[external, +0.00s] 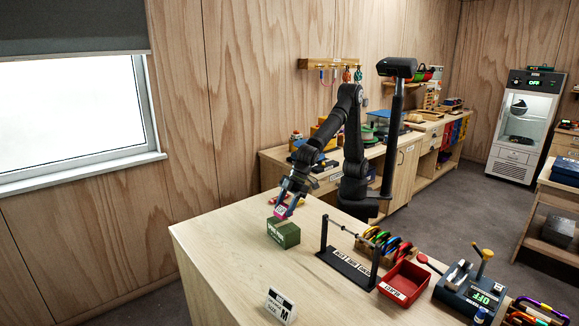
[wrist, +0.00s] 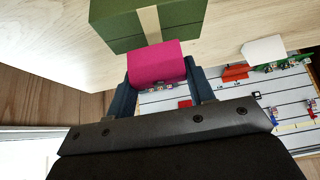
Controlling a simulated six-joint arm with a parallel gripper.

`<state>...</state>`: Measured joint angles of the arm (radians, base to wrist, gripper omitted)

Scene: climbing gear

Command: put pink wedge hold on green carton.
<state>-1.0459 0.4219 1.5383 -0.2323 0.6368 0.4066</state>
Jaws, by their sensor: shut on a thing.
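The pink wedge hold (wrist: 156,62) is clamped between the two fingers of my gripper (wrist: 160,84) in the wrist view. In the external view the hold (external: 281,211) shows small at my gripper (external: 284,206), right by the top of the green carton (external: 283,236). The carton (wrist: 120,22) also shows in the wrist view, just past the hold, with a tan strip across it. I cannot tell whether the hold touches the carton. The hold's underside is hidden.
A black rack with a bar (external: 347,268) stands right of the carton. A red tray (external: 404,283), a box of colourful gear (external: 384,245) and a scale-like device (external: 470,294) are further right. A white size card (external: 280,305) stands near the front edge. Bare table lies left of the carton.

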